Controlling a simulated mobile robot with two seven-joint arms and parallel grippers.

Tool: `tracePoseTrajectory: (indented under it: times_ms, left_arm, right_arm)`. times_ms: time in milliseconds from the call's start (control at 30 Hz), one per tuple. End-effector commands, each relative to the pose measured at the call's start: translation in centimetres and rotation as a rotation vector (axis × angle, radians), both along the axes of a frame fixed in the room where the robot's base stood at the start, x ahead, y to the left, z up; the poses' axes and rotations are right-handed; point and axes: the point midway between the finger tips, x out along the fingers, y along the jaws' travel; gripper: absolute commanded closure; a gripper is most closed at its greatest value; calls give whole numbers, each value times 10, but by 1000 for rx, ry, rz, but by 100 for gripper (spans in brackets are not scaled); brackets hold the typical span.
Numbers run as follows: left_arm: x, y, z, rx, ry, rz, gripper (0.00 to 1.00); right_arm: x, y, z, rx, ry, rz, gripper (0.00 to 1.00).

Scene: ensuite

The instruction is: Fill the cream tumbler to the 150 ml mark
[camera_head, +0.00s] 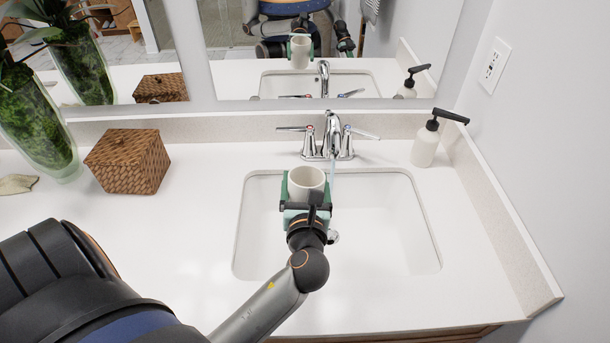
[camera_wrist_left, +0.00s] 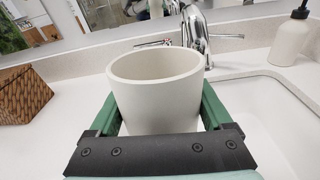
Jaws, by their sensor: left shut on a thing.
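The cream tumbler (camera_head: 306,182) is upright above the left part of the sink basin (camera_head: 390,235). My left gripper (camera_head: 305,196) is shut on it, with green fingers on both sides; the tumbler also shows in the left wrist view (camera_wrist_left: 157,90). Its open mouth faces up, and its lower inside and any water level are hidden. The chrome faucet (camera_head: 332,135) stands behind the basin with two lever handles. No volume mark is readable.
A white soap dispenser (camera_head: 426,145) stands right of the faucet. A woven box (camera_head: 129,161) and a glass vase with greenery (camera_head: 38,120) stand on the left counter. A mirror (camera_head: 320,60) rises behind. The counter between box and basin is clear.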

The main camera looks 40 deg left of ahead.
Motion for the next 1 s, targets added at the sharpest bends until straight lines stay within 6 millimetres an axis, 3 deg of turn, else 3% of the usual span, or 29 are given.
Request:
tracePoseTrajectory:
  times_ms: [300, 533, 733, 1000]
  left_arm:
    - [8, 1, -38, 2, 3, -1, 85]
    - [13, 2, -68, 1, 0, -1, 85]
    - [17, 3, -89, -1, -3, -1, 85]
    - [40, 6, -83, 0, -2, -1, 85]
  right_arm:
    - [0, 0, 0, 0, 0, 0, 100]
    - [0, 0, -17, 0, -1, 0, 100]
    - [0, 0, -45, 0, 0, 0, 100]
    - [0, 0, -32, 0, 0, 0, 100]
